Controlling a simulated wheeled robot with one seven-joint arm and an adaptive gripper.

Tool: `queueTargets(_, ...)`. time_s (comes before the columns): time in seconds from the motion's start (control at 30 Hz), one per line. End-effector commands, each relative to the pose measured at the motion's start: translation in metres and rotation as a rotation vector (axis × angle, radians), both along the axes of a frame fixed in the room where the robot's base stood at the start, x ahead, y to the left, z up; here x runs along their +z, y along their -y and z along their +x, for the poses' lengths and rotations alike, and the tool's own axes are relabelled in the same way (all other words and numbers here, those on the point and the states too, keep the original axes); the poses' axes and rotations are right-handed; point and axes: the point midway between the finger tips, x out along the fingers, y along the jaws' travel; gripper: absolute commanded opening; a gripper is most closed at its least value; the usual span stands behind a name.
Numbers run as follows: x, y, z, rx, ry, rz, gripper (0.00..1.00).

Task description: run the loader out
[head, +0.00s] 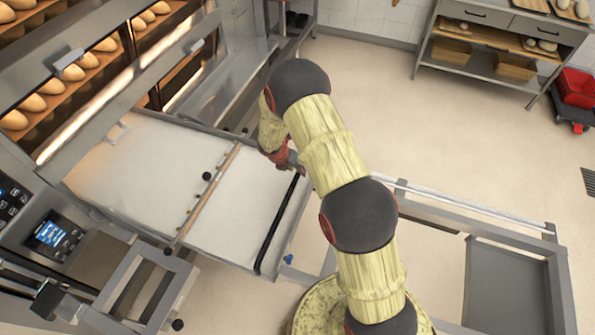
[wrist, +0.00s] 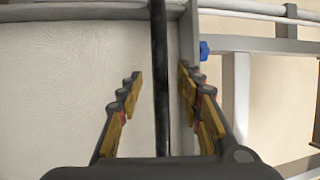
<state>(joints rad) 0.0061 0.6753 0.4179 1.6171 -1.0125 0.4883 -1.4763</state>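The loader (head: 130,170) is a flat bed with a pale cloth belt, reaching from the open oven deck. A wooden bar with knobs (head: 203,195) lies across its middle. A black bar (head: 277,226) crosses near its outer end. In the wrist view the black bar (wrist: 159,110) runs lengthwise between the fingers of my gripper (wrist: 161,73), which is open with a gap on either side of the bar. The right finger overlaps the loader's grey metal edge in the picture. In the head view my gripper (head: 287,160) is partly hidden by my arm at the bar's far end.
Lit oven decks with loaves (head: 85,62) stand at the upper left, above a control panel (head: 50,233). A grey metal frame (head: 500,285) stands right of the loader. A shelf table (head: 500,40) and red crate (head: 577,87) stand at the back right. Open floor lies between.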

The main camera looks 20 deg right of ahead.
Motion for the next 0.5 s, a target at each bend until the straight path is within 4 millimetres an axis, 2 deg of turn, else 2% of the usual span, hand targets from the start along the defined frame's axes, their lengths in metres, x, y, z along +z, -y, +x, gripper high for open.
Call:
queueTargets(0.1, -0.012, 0.005, 0.002, -0.001, 0.000, 0.000, 0.36)
queueTargets(0.2, -0.016, 0.007, 0.003, 0.000, 0.001, -0.001, 0.36)
queueTargets(0.5, -0.016, 0.007, 0.003, 0.000, 0.002, 0.000, 0.35)
